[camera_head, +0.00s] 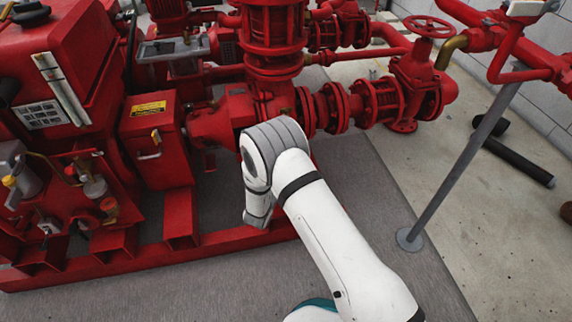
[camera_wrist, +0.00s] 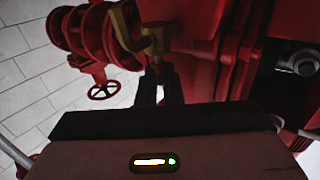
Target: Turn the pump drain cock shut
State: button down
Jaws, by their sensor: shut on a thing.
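The brass pump drain cock (camera_wrist: 158,40) shows in the upper middle of the wrist view, in front of red pump casting. Its body and bent outlet are dull yellow brass, and its lower part runs down to my gripper. My gripper (camera_wrist: 159,84) has its two dark fingers on either side of that lower part and is shut on it. The exact contact is dark and hard to make out. In the head view my white arm reaches down beside the red pump, and it hides the cock and my fingers.
Red pump pipework (camera_head: 270,60) rises behind my arm, with a red handwheel valve (camera_head: 430,27) to the right. A red base frame (camera_head: 215,241) runs along the floor. A grey post (camera_head: 455,165) stands at right. Grey floor lies clear in front.

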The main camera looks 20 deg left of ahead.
jog(key=shift+w+a+f+m+g+h, duration=0.15)
jog(key=shift+m+g+h, duration=0.65)
jog(key=shift+m+h, duration=0.7)
jog(key=shift+a+r+m+g+h, duration=0.15)
jog(key=shift+m+g+h, duration=0.75)
jog(key=shift+h, duration=1.15)
jog(key=shift+w+a+f+m+g+h, duration=0.15)
jog(key=shift+m+g+h, duration=0.55)
jog(key=shift+m+h, duration=0.85)
jog(key=shift+s+h, duration=0.1)
jog(key=shift+h, duration=0.4)
jog(key=c, duration=1.6)
grip_release()
jog(key=shift+p+v, duration=1.2)
jog(key=shift+v, duration=2.65)
jog(key=shift+r, duration=0.25)
